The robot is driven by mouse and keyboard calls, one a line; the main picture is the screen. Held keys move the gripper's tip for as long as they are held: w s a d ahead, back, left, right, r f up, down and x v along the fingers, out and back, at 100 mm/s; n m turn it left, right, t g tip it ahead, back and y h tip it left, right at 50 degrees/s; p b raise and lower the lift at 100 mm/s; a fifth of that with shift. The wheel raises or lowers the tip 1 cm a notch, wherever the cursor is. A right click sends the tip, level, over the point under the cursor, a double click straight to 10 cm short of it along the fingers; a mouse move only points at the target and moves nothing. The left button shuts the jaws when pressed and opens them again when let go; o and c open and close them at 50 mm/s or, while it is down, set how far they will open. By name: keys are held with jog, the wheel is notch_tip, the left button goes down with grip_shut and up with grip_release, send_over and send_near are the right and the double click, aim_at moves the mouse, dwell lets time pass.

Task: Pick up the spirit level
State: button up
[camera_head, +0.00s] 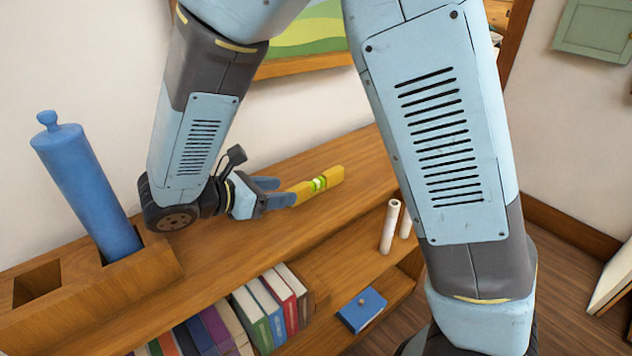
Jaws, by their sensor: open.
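The spirit level (334,176) is a short yellow bar with a bright green vial near its middle. It lies on the top of the wooden shelf unit, close to the wall. My gripper (286,191) reaches in from the left, low over the shelf top, with its two blue-grey fingers pointing right toward the level. The fingers are apart, and their tips are at the level's left end. I cannot tell whether that end sits between the tips or just beyond them.
A blue cylinder (85,185) with a knob stands in a wooden holder (60,300) at the left. Books (270,308) fill the shelf below. A blue box (362,310) and a white roll (390,226) are at the right. Shelf top right of the level is clear.

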aim_at(295, 188)
jog(key=shift+w+a+f, duration=0.1)
jog(key=shift+w+a+x, duration=0.1)
jog(key=shift+w+x, duration=0.05)
jog(key=shift+x, duration=1.05)
jog(key=shift+w+a+x, duration=0.1)
jog(key=shift+x, duration=1.15)
jog(key=shift+w+a+x, duration=0.1)
jog(key=shift+w+x, duration=0.05)
jog(key=shift+x, duration=1.05)
jog(key=shift+d, duration=0.1)
jog(key=shift+c, duration=0.3)
grip_shut()
